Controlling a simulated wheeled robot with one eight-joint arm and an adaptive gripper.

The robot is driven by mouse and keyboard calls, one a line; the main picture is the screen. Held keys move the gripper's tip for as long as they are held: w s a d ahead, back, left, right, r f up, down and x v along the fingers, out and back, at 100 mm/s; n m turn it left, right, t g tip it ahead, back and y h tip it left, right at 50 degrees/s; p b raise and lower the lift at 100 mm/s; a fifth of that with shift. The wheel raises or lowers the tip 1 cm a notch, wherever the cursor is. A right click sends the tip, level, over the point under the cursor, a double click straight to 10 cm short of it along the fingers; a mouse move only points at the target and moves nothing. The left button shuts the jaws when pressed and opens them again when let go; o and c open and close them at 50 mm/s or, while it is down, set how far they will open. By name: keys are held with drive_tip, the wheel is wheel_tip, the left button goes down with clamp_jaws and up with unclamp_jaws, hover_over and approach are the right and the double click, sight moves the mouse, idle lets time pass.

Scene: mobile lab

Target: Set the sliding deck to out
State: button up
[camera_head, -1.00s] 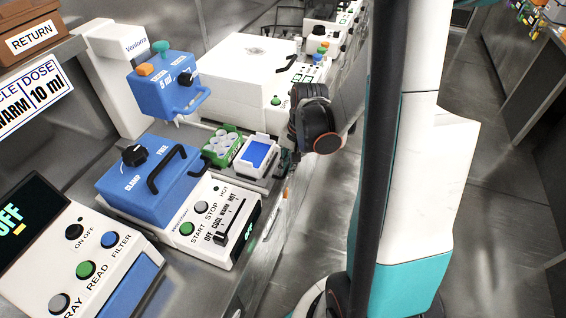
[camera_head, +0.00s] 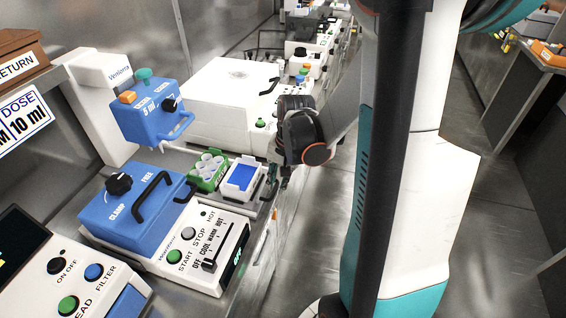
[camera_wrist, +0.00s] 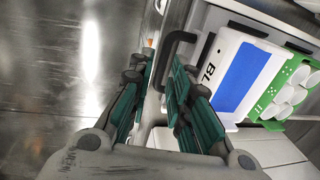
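The sliding deck (camera_head: 240,203) is the low platform under the blue dispensing head (camera_head: 152,110). It carries a green rack (camera_head: 208,171) with white cups and a white plate with a blue top (camera_head: 241,178). In the wrist view, a black bar handle (camera_wrist: 176,38) stands at the deck's front edge. My gripper (camera_wrist: 155,82) has its two teal fingers apart, with the handle's lower end reaching between them. I cannot tell whether either finger touches it. In the head view, my gripper (camera_head: 274,184) is at the deck's front edge, small and partly hidden by my wrist.
A blue-lidded heater box (camera_head: 137,217) with START and STOP buttons and a slider stands in front of the deck. A large white box (camera_head: 232,95) stands behind it. A reader (camera_head: 72,282) is at lower left. The aisle floor (camera_head: 489,210) at right is clear.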

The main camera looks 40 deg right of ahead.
wheel_tip(320, 180, up, 9)
drive_tip(key=s+d, duration=0.1)
drive_tip(key=shift+s, duration=0.25)
idle(0.5)
